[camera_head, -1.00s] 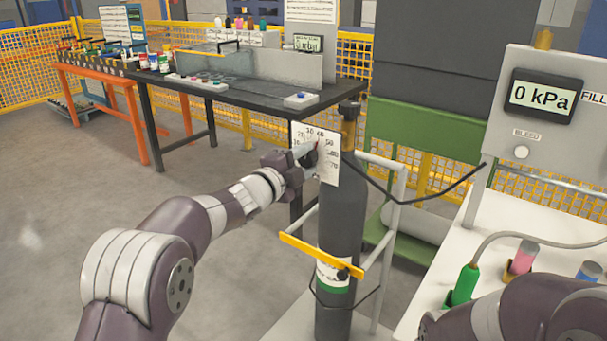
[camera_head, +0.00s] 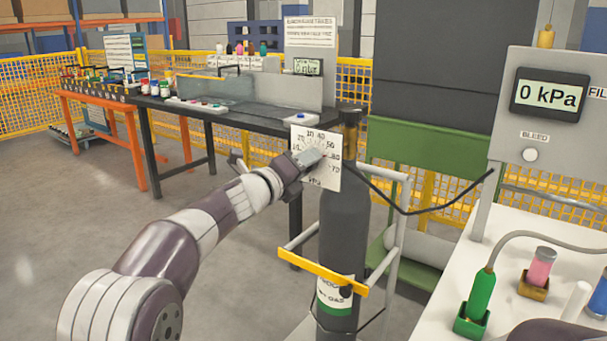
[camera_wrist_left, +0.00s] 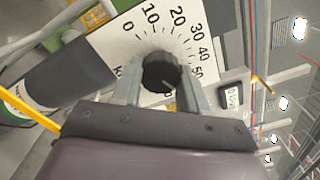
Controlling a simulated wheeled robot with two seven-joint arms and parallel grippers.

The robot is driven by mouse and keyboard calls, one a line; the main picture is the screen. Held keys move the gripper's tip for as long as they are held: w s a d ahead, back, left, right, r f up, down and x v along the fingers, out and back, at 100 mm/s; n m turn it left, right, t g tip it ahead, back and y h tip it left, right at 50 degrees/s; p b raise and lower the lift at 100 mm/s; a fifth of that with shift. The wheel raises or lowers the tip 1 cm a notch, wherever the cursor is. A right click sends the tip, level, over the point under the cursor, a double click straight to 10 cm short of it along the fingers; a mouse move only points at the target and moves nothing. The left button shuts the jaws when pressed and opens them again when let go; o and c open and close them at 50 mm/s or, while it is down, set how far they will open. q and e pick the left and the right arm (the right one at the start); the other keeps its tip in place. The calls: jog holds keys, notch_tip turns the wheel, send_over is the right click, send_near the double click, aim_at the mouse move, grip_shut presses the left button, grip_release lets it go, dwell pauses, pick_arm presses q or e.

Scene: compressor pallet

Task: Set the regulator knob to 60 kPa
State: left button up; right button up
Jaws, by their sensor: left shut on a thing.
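The regulator's white dial plate (camera_head: 328,178) is fixed at the top of the dark gas cylinder (camera_head: 341,225). In the left wrist view the dial plate (camera_wrist_left: 110,44) shows numbers from 0 to 50; the higher ones are hidden by my gripper. The round black knob (camera_wrist_left: 160,72) sits at its centre, with a pale mark towards the lower right; the exact reading is unclear. My left gripper (camera_head: 318,158) is shut on the knob, one finger on each side; its fingers show in the wrist view (camera_wrist_left: 160,88). My right gripper is out of view.
A panel display (camera_head: 549,96) at the right reads 0 kPa, above a BLEED button (camera_head: 530,155). The white table (camera_head: 430,310) holds a green bottle (camera_head: 481,295) and other small items. A dark bench (camera_head: 235,118) stands behind. A black hose (camera_head: 430,208) runs from the cylinder.

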pick_arm(q)
jog(key=shift+m+b, duration=0.45)
jog(key=shift+m, duration=0.35)
jog(key=shift+f, duration=0.1)
jog(key=o, duration=1.1)
jog(key=shift+d, duration=0.15)
jog(key=shift+c, duration=0.2)
jog(key=v, duration=1.2)
jog(key=shift+s+a, duration=0.25)
jog(key=shift+s, duration=0.05)
